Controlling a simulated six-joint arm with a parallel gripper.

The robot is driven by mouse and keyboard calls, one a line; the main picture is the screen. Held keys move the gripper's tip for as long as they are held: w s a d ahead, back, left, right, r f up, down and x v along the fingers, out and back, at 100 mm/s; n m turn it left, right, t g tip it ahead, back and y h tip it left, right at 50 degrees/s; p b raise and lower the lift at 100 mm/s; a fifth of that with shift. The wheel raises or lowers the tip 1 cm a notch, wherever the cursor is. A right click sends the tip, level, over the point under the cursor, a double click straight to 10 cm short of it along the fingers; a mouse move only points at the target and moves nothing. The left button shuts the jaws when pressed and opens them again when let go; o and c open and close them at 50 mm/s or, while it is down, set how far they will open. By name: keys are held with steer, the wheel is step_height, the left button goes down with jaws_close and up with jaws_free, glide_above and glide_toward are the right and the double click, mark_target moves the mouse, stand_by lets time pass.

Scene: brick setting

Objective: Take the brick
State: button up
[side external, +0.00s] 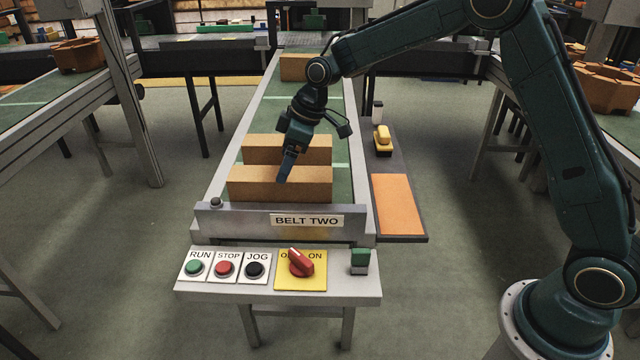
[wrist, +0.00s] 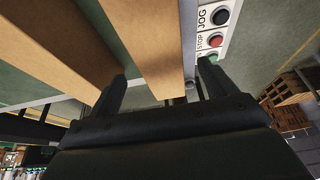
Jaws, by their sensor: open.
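Two tan bricks lie crosswise on the green belt near its front end: the front brick (side external: 300,188) and a second brick (side external: 315,150) just behind it. My gripper (side external: 285,172) points down at the front brick; in the side view a finger overlaps its top and front face. In the wrist view my open gripper (wrist: 161,72) has one finger on each side of the front brick (wrist: 155,40), with the left finger by the gap to the second brick (wrist: 60,40). I cannot tell whether the fingers touch the front brick.
Another brick (side external: 293,68) lies at the belt's far end. A metal end plate (side external: 240,218) marked BELT TWO closes the front, with a control panel (side external: 335,285) below it. An orange pad (side external: 398,205) and a yellow block (side external: 382,136) are right of the belt (side external: 300,100).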

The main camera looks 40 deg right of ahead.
mark_target(282, 193)
steer(key=shift+x, duration=2.55)
steer(key=shift+s, duration=0.1)
steer(key=shift+d, duration=0.1)
jaws_close()
steer(key=shift+r, duration=0.15)
